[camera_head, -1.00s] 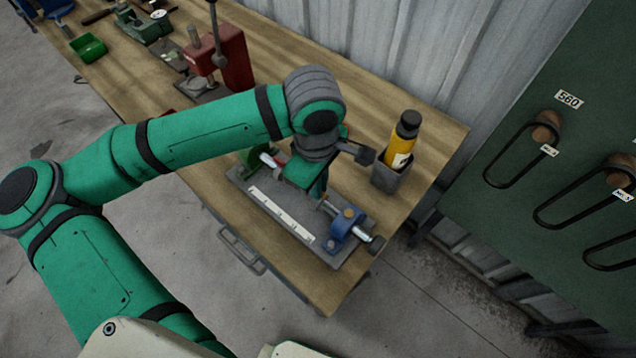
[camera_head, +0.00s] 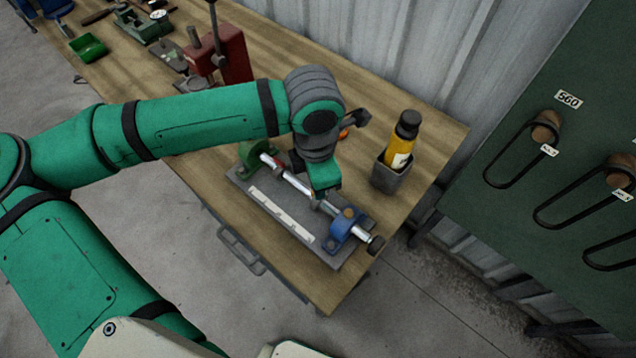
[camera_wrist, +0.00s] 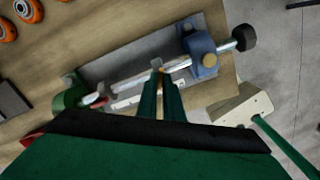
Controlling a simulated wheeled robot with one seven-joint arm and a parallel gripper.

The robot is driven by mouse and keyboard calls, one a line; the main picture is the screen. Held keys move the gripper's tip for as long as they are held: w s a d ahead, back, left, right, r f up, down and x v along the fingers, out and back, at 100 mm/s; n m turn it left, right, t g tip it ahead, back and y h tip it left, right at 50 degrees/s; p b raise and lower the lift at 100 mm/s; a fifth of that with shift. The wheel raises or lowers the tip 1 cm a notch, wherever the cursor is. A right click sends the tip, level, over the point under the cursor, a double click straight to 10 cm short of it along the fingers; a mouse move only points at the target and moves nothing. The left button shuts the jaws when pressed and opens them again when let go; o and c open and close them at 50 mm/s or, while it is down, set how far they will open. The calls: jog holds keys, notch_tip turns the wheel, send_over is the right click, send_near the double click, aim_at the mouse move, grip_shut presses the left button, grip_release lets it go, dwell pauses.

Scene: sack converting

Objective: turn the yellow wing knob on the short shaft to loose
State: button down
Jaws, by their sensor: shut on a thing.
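A metal shaft (camera_head: 296,184) lies in a fixture on a grey base plate, between a green bracket (camera_head: 252,155) and a blue bracket (camera_head: 342,230). My gripper (camera_head: 316,205) is over the shaft, left of the blue bracket. In the wrist view my gripper (camera_wrist: 159,68) has its fingers close together at the shaft. A small yellowish bit, which looks like the yellow wing knob (camera_wrist: 163,70), shows between the fingertips; its wings and angle are mostly hidden. A round brass-coloured knob (camera_wrist: 209,60) sits on the blue bracket, apart from my fingers.
A dark knob (camera_head: 375,244) ends the shaft at the right. A white scale strip (camera_head: 281,213) lies along the plate. A yellow bottle (camera_head: 400,145) stands in a grey holder (camera_head: 391,177) behind. A red press (camera_head: 235,57) stands farther left on the wooden bench.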

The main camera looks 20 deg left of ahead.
jog(key=n, duration=0.6)
dwell(0.6)
jog(key=c, duration=1.9)
grip_release()
jog(key=shift+r, duration=0.1)
notch_tip(320, 180, up, 11)
jog(key=shift+s, duration=0.2)
jog(key=shift+s+a+f, duration=0.1)
jog(key=shift+a+f, duration=0.05)
jog(key=shift+f, duration=0.05)
